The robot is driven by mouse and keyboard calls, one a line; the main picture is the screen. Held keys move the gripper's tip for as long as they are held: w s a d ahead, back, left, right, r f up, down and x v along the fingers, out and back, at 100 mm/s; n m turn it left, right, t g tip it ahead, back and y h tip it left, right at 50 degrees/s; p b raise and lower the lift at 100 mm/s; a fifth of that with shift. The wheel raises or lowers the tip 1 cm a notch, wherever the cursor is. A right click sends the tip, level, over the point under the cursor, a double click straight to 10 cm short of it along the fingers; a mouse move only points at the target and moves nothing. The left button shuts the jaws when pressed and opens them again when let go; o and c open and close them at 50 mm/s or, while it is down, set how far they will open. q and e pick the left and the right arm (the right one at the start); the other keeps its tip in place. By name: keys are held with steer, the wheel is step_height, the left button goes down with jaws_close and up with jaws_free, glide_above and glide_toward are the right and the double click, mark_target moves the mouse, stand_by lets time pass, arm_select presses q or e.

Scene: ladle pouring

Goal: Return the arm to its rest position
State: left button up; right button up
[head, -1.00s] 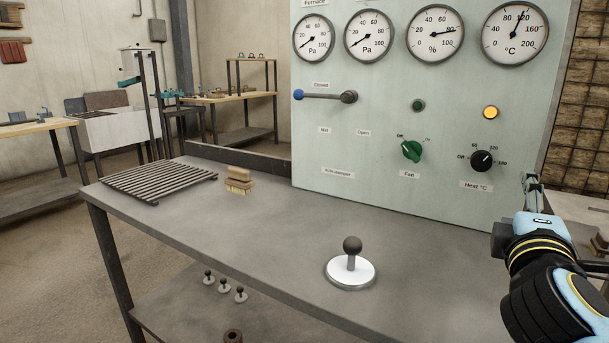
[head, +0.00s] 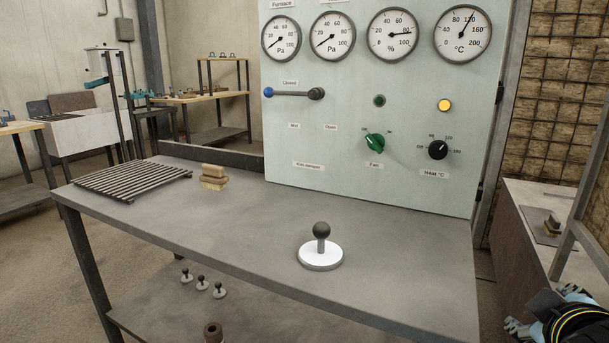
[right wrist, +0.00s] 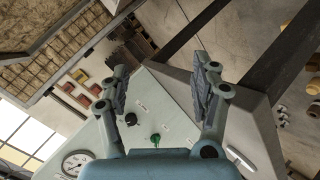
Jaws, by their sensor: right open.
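My right arm shows at the lower right corner of the head view, with its gripper (head: 515,328) low beside the right end of the grey table (head: 400,270). In the right wrist view the two fingers of that gripper (right wrist: 160,90) stand wide apart with nothing between them. The fingers are apart from the furnace panel (head: 400,120), which shows beyond them in the wrist view (right wrist: 150,125). My left gripper is in neither view.
A white disc with a dark ball knob (head: 321,250) stands on the table. A brush-like wooden block (head: 213,177) and a slatted rack (head: 132,181) lie further left. A second bench (head: 530,195) stands at the right, with a gap of floor before it.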

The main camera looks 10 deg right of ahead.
steer(key=s+a+f+m+g+y, duration=0.2)
steer(key=s+a+f+g+y, duration=0.15)
steer(key=s, duration=0.55)
steer(key=s+a+f+m+g+y, duration=0.1)
steer(key=s+a+f+g+y, duration=0.2)
steer(key=s+a, duration=0.35)
steer(key=s+d+f+g, duration=0.1)
steer(key=s+d+f, duration=0.1)
steer(key=f, duration=1.1)
steer(key=s+d+f, duration=0.2)
steer(key=s+f, duration=0.1)
steer(key=f, duration=1.1)
steer(key=s+d+f+g, duration=0.1)
steer(key=s+f, duration=1.3)
steer(key=s, duration=0.3)
steer(key=shift+s+d+m, duration=0.15)
steer(key=shift+s+m, duration=0.15)
steer(key=shift+m, duration=0.1)
